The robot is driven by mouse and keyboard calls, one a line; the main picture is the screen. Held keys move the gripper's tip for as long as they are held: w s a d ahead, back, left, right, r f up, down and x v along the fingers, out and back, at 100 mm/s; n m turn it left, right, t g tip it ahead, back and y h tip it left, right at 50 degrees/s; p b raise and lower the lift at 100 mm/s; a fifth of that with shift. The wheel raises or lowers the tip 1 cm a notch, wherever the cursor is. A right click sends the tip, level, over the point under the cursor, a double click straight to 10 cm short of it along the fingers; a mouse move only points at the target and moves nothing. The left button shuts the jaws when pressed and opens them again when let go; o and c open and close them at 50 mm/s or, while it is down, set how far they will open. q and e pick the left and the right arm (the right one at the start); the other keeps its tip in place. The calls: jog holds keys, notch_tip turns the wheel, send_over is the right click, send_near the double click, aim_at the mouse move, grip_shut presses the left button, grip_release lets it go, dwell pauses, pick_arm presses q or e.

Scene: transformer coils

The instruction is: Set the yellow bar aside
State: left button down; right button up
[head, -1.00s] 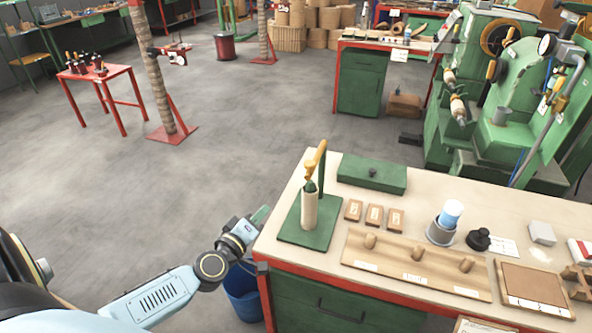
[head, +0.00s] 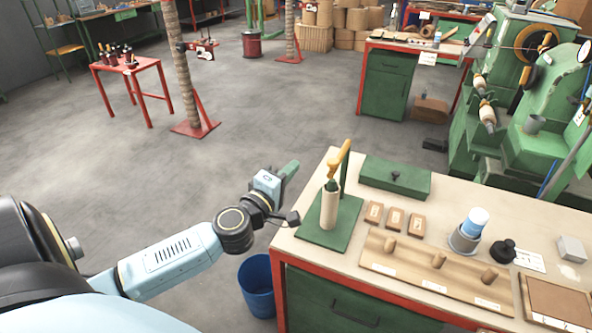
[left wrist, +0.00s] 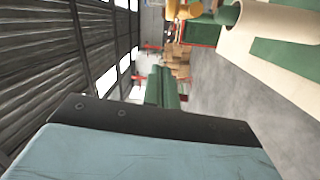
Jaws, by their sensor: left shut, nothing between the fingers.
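The yellow bar (head: 340,159) sits at the top of the green stand (head: 341,226) on the near left corner of the workbench, above a pale coil (head: 330,207) that stands upright. The bar also shows at the top edge of the left wrist view (left wrist: 187,11), next to the coil (left wrist: 255,18). My left gripper (head: 289,170) is in the air to the left of the stand, apart from the bar. Its green fingers (left wrist: 163,88) are shut with nothing between them. My right gripper does not show.
A green box (head: 396,180) and several small wooden blocks (head: 395,218) lie right of the stand. A wooden board with pegs (head: 425,262) lies at the front. A blue bin (head: 257,285) stands on the floor below my left arm. Open floor lies left of the bench.

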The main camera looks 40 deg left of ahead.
pick_arm(q)
jog(key=w+d, duration=0.3)
jog(key=w, duration=0.4)
jog(key=shift+b, duration=0.45)
jog(key=shift+f, duration=0.1)
jog(key=shift+w+d, duration=0.1)
jog(key=shift+d, duration=0.1)
